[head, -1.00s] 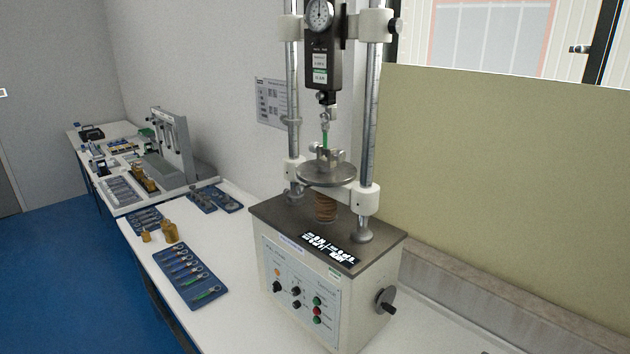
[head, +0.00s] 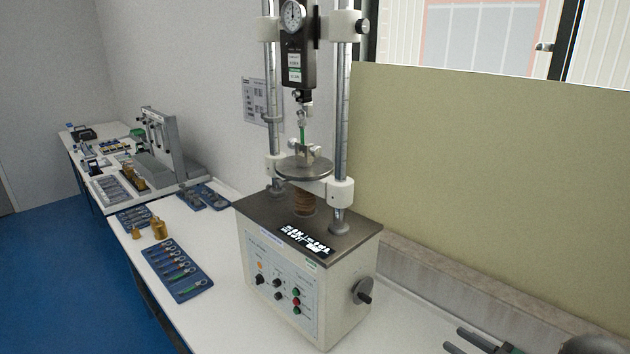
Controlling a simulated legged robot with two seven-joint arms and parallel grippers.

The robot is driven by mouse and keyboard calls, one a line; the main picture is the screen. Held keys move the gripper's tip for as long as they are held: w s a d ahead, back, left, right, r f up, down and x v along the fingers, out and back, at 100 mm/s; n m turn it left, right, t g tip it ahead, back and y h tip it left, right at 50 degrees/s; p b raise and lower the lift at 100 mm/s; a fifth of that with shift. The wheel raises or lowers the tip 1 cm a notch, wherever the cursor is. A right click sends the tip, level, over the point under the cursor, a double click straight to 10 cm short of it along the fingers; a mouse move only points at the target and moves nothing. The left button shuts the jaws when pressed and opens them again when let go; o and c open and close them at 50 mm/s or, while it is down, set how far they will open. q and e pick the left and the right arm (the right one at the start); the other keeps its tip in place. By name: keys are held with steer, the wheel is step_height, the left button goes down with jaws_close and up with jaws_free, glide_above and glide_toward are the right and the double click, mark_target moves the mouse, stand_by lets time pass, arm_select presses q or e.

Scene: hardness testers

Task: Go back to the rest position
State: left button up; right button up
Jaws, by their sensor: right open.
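My right gripper (head: 478,342) shows at the bottom right of the head view, low over the white table. Its two dark fingers point left and stand apart, with nothing seen between them. It is to the right of the testing machine (head: 308,275) and apart from it. My left gripper is not in view. The machine stands upright on the table, with a round dial gauge (head: 293,17) at its top. A green piece (head: 302,133) is upright between the upper hook and the clamp on the round plate (head: 303,168).
A blue tray (head: 203,290) with several tools lies left of the machine. Brass weights (head: 158,229) stand behind it. A second tester (head: 160,150) and more trays fill the far table. A beige panel (head: 490,185) closes off the back right. The front table strip is clear.

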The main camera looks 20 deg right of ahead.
steer(key=w+a+r+m+g+h, duration=0.2)
steer(key=w+a+h, duration=0.25)
steer(key=w, duration=0.35)
steer(key=a+f+m+g+h, duration=0.1)
steer(key=a+m+g+h, duration=0.15)
steer(key=a, duration=0.45)
steer(key=s+a+f+g+y, duration=0.1)
steer(key=s+a+g, duration=0.3)
steer(key=s+a, duration=0.5)
steer(key=s+a+f+g+y, duration=0.1)
steer(key=s+a+f+g, duration=0.2)
steer(key=s+a, duration=0.7)
steer(key=shift+s+a+f+g, duration=0.2)
steer(key=shift+s+f+g, duration=0.05)
steer(key=shift+g, duration=0.5)
